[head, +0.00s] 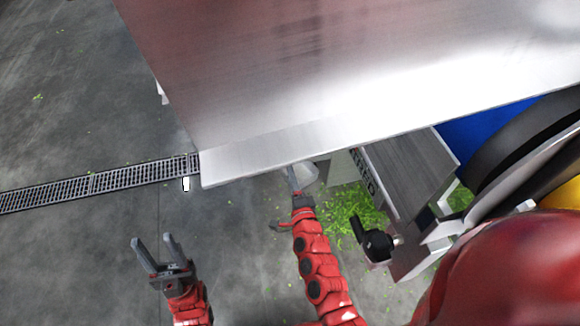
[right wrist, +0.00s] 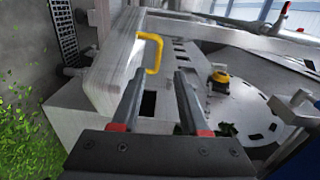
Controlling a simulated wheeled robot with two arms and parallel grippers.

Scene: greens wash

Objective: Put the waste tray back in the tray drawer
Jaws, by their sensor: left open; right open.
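In the right wrist view a yellow handle (right wrist: 153,54) stands out from a pale grey box-like body (right wrist: 108,62). I cannot tell whether this is the waste tray or the front of its drawer. My right gripper (right wrist: 158,78) is open, its fingertips short of the handle with nothing between them. In the head view my right gripper (head: 293,178) reaches to the lower edge of a large metal panel, its tips partly hidden. My left gripper (head: 156,242) is open and empty over the floor at the lower left. No tray shows clearly in the head view.
The large metal panel (head: 300,90) fills the top of the head view. Green scraps (head: 350,208) lie on the floor beside my right arm. A floor drain grate (head: 100,182) runs at the left. The left floor is mostly clear.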

